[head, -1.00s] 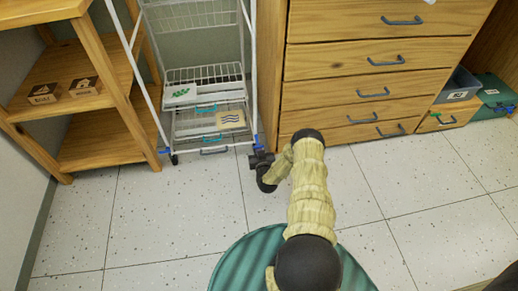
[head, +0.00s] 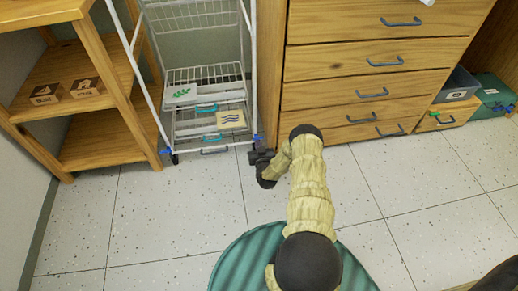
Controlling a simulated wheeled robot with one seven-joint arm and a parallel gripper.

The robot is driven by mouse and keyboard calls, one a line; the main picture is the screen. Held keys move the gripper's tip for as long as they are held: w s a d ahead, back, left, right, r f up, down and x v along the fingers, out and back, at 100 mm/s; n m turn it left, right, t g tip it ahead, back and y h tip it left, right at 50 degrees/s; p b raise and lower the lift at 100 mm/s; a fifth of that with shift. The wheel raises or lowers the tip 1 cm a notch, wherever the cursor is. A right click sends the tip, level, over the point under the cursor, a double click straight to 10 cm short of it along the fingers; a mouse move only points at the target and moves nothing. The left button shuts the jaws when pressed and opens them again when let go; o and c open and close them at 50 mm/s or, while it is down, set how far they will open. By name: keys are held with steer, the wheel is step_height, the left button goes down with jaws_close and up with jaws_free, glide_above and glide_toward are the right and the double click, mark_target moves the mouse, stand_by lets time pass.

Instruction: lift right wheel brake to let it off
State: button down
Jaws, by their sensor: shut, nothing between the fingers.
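The white wire trolley (head: 247,75) stands between the wooden shelf and the drawer cabinet. The blue brake of its right wheel (head: 257,138) shows at the foot of its right front post. The wheel under it is mostly hidden by my gripper. My gripper (head: 257,155), dark and shut with nothing in it, is low at this wheel, just below the blue brake in the picture. I cannot tell whether it touches the brake. The left wheel (head: 174,159) has a blue brake (head: 165,151) too, at the foot of the left post.
The wooden cabinet (head: 370,80) with several drawers stands close on the right of the trolley. A grey bin (head: 457,85) and a green case (head: 492,90) are at the far right. The tiled floor (head: 150,220) in front is clear.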

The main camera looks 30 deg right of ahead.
steer(key=shift+f+b, duration=0.3)
steer(key=shift+f, duration=0.25)
steer(key=shift+s+a, duration=0.1)
steer(key=f+p+v, duration=0.1)
steer(key=p+v, duration=0.3)
steer(key=v, duration=0.2)
steer(key=shift+s+p, duration=0.35)
steer(key=shift+s, duration=0.1)
stand_by(0.6)
stand_by(0.5)
